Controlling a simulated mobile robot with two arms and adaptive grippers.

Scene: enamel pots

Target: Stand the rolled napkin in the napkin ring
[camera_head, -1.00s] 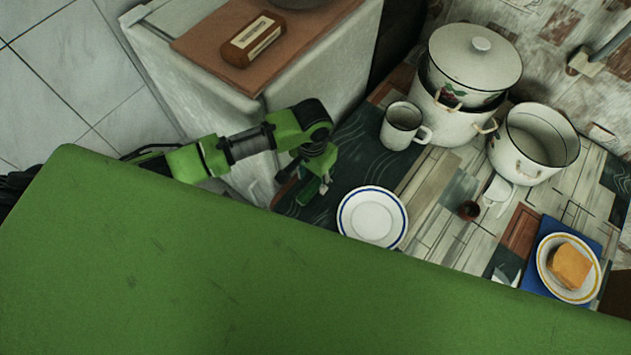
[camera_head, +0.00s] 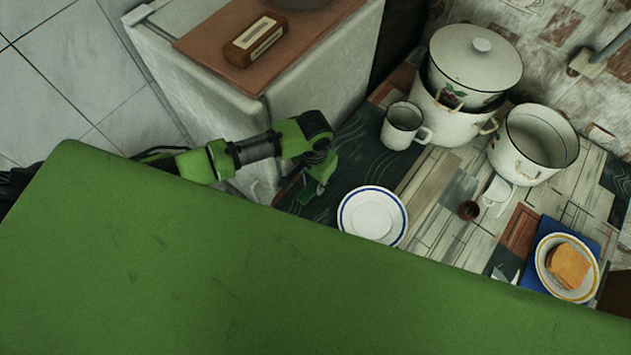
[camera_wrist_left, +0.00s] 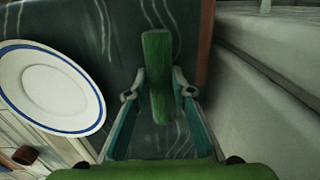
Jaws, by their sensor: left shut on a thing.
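My left gripper (camera_head: 316,190) is over the dark left part of the table, left of the blue-rimmed plate. In the left wrist view, my left gripper (camera_wrist_left: 158,100) is shut on the rolled napkin (camera_wrist_left: 157,75), a green roll held between its two fingers. In the head view the napkin is mostly hidden by the gripper. The napkin ring (camera_head: 468,210) is a small brown ring on the table, right of the plate and apart from the gripper. It also shows at the lower left of the left wrist view (camera_wrist_left: 25,155). My right gripper is not in view.
A white plate (camera_head: 372,216) with a blue rim lies between gripper and ring. A mug (camera_head: 403,126), a lidded pot (camera_head: 474,60) and an open pot (camera_head: 535,145) stand behind. A yellow-rimmed plate (camera_head: 546,283) with an orange block is at right.

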